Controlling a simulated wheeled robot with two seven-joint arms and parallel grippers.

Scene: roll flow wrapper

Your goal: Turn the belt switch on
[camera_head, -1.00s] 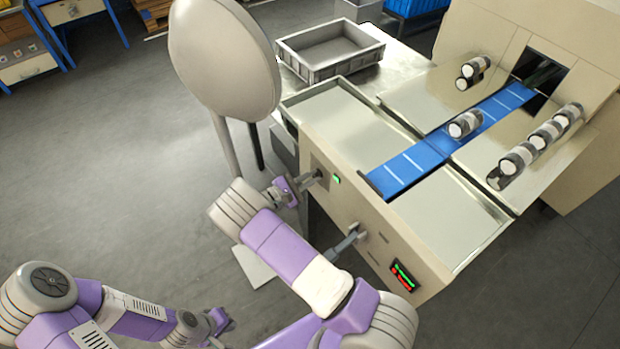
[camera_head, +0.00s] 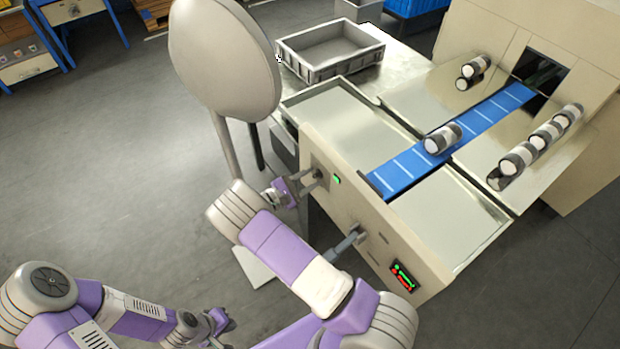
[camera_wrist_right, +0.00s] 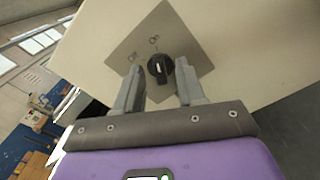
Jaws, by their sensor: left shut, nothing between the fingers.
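The belt switch is a black rotary knob (camera_wrist_right: 159,68) on a grey diamond-shaped plate, on the front panel of the machine. Its white mark runs roughly upright in the right wrist view, and two small symbols are printed on the plate. A green light (camera_head: 337,180) beside the plate is lit. My right gripper (camera_wrist_right: 160,90) is open, with one finger on each side of the knob and gaps showing; it also shows in the head view (camera_head: 310,186). The blue belt (camera_head: 405,170) carries one roll (camera_head: 443,138). My left gripper (camera_head: 228,323) is shut and empty, low at left.
A large pale disc on a post (camera_head: 225,60) stands left of the machine. A grey crate (camera_head: 330,50) sits behind. Several rolls lie beside the belt.

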